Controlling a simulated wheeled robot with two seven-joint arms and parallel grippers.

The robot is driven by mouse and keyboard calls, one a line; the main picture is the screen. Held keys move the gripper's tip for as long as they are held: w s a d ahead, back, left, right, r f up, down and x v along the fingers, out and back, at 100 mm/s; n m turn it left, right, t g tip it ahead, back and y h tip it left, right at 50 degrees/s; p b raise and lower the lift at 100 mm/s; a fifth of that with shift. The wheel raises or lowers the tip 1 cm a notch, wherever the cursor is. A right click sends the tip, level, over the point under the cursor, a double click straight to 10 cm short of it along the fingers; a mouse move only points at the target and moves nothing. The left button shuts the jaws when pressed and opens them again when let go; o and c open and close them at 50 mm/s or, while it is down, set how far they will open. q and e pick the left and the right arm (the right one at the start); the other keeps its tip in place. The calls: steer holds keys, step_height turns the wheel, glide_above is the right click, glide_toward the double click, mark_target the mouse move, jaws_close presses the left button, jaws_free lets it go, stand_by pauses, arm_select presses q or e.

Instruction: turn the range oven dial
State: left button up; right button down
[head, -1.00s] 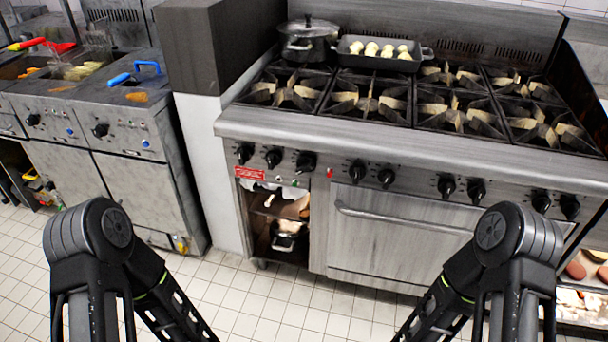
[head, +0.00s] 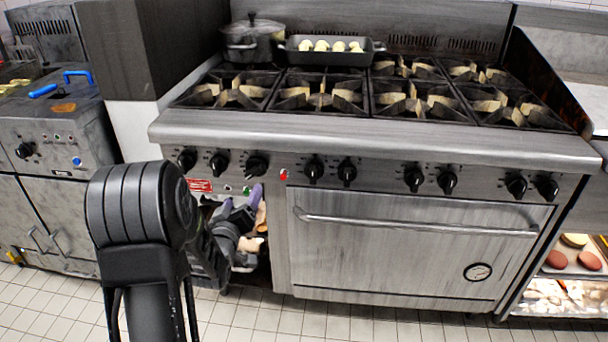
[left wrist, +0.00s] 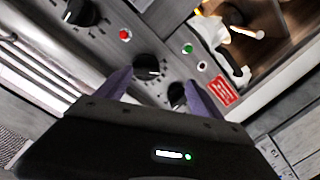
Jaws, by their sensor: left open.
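The steel range (head: 370,140) carries a row of black dials along its front panel. My left gripper (head: 242,203) is open, its purple fingers raised in front of the lower left of that panel. In the left wrist view my gripper (left wrist: 158,80) points at a black dial (left wrist: 147,67) beside the red light. This is the third dial from the left (head: 256,166) in the head view. A second dial (left wrist: 177,93) is partly covered by the right finger. I cannot tell whether either finger touches a dial. My right gripper is out of view.
A lidded pot (head: 252,42) and a dark pan (head: 330,52) of pale food stand on the back burners. The oven door handle (head: 400,225) sticks out below the dials. A fryer (head: 50,140) stands at the left. A tray shelf (head: 575,262) is at the right.

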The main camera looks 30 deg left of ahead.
mark_target(254, 174)
arm_select(q)
steer(key=shift+w+d+r+n+t, duration=0.25)
steer(key=shift+r, duration=0.3)
steer(key=shift+w+d+r+n+t, duration=0.2)
steer(key=shift+r+n+t, duration=0.05)
steer(key=shift+r, duration=0.25)
steer(key=shift+x, duration=3.9)
steer(key=shift+c, duration=0.5)
steer(key=c, duration=1.3)
